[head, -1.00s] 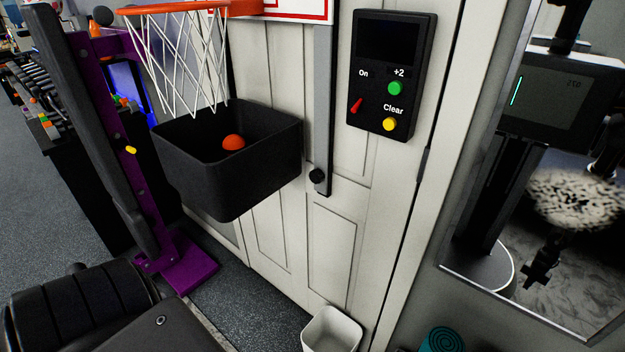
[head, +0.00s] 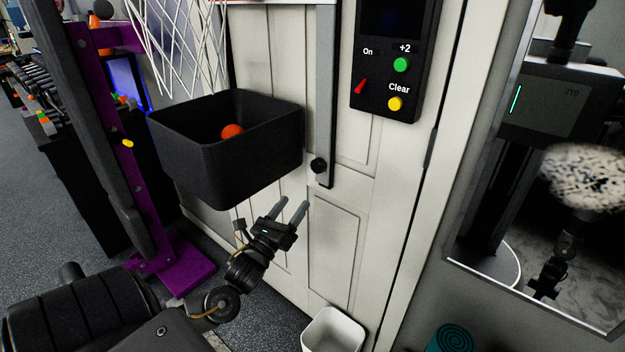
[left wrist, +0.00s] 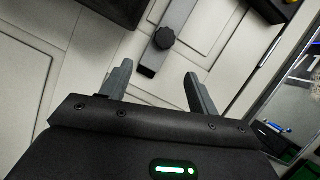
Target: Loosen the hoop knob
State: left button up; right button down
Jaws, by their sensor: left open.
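The hoop knob (head: 319,166) is a small black knob near the lower end of a grey vertical bar (head: 325,90) on the white door. In the left wrist view the knob (left wrist: 164,38) shows as a dark lobed disc on the bar, ahead of the fingers and above the gap between them. My left gripper (head: 292,208) is open and empty, below and slightly left of the knob in the head view. It is apart from the knob. Its two grey fingers also show in the left wrist view (left wrist: 158,85). My right gripper is not in view.
A black bin (head: 222,165) with an orange ball (head: 232,131) hangs left of the knob, above my left gripper. A black control box (head: 393,62) is mounted at upper right. A white waste bin (head: 333,331) stands below. A mirror (head: 535,200) is at right.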

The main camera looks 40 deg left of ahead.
aim_at(316, 169)
pick_arm(q)
jog(key=x, duration=0.5)
jog(key=r+p+x, duration=0.1)
jog(key=x, duration=0.3)
jog(key=shift+w+d+r, duration=0.15)
jog(key=shift+r, duration=0.15)
jog(key=shift+w+r, duration=0.15)
jog(key=shift+w, duration=0.4)
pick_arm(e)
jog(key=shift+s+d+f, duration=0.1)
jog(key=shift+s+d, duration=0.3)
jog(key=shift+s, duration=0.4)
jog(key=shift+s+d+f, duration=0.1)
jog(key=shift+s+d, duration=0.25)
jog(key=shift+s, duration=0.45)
pick_arm(q)
jog(key=shift+c, duration=0.4)
